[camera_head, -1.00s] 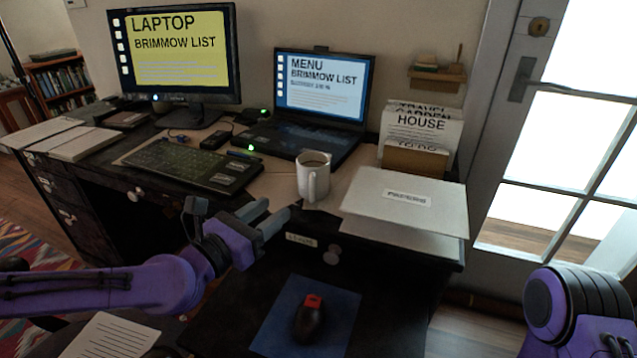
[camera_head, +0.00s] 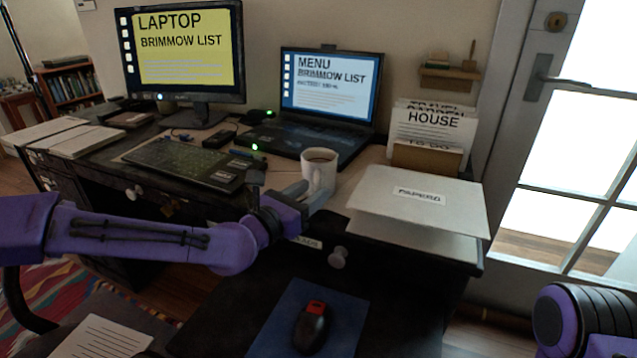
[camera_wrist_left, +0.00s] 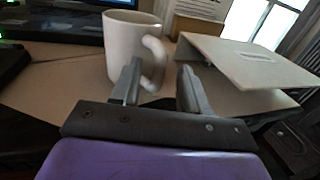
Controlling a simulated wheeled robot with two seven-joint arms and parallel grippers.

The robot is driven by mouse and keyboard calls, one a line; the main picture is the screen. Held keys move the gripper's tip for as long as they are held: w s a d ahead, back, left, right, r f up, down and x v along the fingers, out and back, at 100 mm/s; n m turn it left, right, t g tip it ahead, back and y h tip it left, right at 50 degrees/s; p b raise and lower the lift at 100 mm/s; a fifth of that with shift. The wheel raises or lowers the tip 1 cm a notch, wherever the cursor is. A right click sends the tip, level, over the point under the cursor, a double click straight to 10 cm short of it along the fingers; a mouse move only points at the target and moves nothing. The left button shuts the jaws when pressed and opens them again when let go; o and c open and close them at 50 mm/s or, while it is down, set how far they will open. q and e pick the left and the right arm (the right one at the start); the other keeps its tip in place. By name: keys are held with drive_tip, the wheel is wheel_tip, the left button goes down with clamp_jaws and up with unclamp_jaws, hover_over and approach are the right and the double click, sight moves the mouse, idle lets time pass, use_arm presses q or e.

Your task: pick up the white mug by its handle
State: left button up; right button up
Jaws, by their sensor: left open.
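The white mug (camera_head: 319,171) stands upright on the desk in front of the laptop, with dark liquid inside. In the left wrist view the mug (camera_wrist_left: 127,45) is close ahead, and its handle (camera_wrist_left: 158,62) points toward me. My left gripper (camera_head: 318,192) is at the mug's near side. In the left wrist view the open fingers (camera_wrist_left: 160,78) appear on either side of the handle, the left finger overlapping the mug's lower body. I cannot tell how deep the handle sits between them. Of my right arm (camera_head: 575,318) only a link shows at the lower right.
A keyboard (camera_head: 183,162) lies left of the mug and a laptop (camera_head: 320,100) stands behind it. A computer mouse (camera_head: 312,325) sits on a blue pad (camera_head: 275,335) below.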

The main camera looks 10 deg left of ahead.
use_arm(q)
drive_tip(key=shift+w+d, duration=0.2)
drive_tip(key=shift+w, duration=0.05)
drive_tip(key=shift+a, duration=0.1)
drive_tip(key=shift+r, duration=0.1)
clamp_jaws()
